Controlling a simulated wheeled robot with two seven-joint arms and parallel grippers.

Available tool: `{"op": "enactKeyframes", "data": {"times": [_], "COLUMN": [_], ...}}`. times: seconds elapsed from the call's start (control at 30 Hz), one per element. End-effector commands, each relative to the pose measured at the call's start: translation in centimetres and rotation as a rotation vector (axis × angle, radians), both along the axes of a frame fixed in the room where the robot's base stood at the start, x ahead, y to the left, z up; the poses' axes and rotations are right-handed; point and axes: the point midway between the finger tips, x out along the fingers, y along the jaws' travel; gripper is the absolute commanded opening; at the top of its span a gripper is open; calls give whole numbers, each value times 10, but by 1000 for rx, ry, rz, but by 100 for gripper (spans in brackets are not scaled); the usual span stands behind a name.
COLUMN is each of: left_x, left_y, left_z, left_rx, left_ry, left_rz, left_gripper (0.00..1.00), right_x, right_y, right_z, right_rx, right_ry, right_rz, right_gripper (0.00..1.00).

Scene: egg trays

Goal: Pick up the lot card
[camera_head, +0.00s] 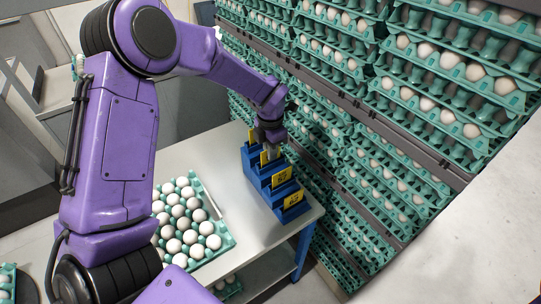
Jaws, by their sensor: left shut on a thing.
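A blue stepped holder (257,180) stands on the white table with several yellow cards in its slots. Dark print shows on the two nearest cards, one in the middle (282,177) and one at the front (293,199). Another yellow card (252,134) shows at the back, left of the gripper. My left gripper (269,152) reaches down to the back part of the holder and is shut on a yellow lot card (265,158), which is still at its slot. The gripper partly hides this card. My right gripper is not in view.
A green tray of white eggs (224,238) lies on the table (222,165) left of the holder. Tall stacks of green egg trays (345,135) rise close behind and to the right. A pale surface (470,245) fills the lower right.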

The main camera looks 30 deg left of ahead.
Motion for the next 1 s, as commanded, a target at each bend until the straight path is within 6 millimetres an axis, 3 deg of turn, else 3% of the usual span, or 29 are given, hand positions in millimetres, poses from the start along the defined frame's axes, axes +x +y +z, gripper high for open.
{"op": "enactKeyframes", "data": {"times": [0.17,0.33,0.6,0.67,0.7,0.8,1.0], "left_x": [1,0,-52,-68,-78,-96,-120], "left_y": [0,0,-23,-30,-34,-42,-53], "left_z": [6,33,92,97,113,124,130], "left_rx": [-1,-2,-3,-2,-6,-8,-6], "left_ry": [-2,-5,-6,-5,0,5,5], "left_rz": [0,2,-2,-3,-5,-3,-3], "left_gripper": [0,0,0,0,0,0,0], "right_x": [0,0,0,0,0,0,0], "right_y": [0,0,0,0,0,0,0], "right_z": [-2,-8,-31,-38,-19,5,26], "right_rx": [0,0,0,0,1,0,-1], "right_ry": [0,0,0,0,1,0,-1], "right_rz": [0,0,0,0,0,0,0], "right_gripper": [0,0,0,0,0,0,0]}}
